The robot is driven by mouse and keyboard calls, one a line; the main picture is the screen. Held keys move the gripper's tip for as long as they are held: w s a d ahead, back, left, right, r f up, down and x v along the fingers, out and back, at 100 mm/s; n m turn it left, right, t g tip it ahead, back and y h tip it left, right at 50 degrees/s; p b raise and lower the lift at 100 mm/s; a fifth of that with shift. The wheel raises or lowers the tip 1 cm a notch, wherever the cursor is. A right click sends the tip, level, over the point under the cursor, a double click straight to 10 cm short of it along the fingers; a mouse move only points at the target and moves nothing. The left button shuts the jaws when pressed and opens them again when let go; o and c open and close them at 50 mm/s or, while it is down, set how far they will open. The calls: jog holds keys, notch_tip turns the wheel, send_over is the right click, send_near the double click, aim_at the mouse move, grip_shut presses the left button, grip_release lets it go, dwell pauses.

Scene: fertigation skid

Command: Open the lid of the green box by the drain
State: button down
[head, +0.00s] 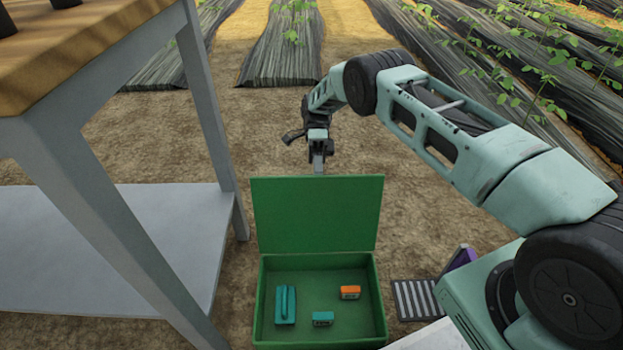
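The green box (379,305) stands on the ground at the lower middle, beside the drain grate (413,300) on its right. Its lid (316,213) is raised about upright along the far edge, and the inside is visible. In the box lie a long teal piece with a handle-like ridge (285,305), a small teal block (323,318) and a small orange block (350,292). My gripper (319,165) points down just beyond the lid's top edge. Its fingertips are partly hidden or too small to read, and I cannot tell whether it touches the lid.
A table with a wooden top (80,45) and a grey lower shelf (150,240) stands at the left, one leg close to the box. A purple object (459,259) is beside the grate. Bare soil lies behind the box, with covered plant rows (283,50) farther back.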

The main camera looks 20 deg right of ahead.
jog(key=shift+s+f, duration=0.1)
jog(key=shift+f, duration=0.4)
jog(key=c, duration=1.4)
grip_release()
jog(key=shift+r, duration=0.1)
notch_tip(320, 180, up, 10)
jog(key=p, duration=0.5)
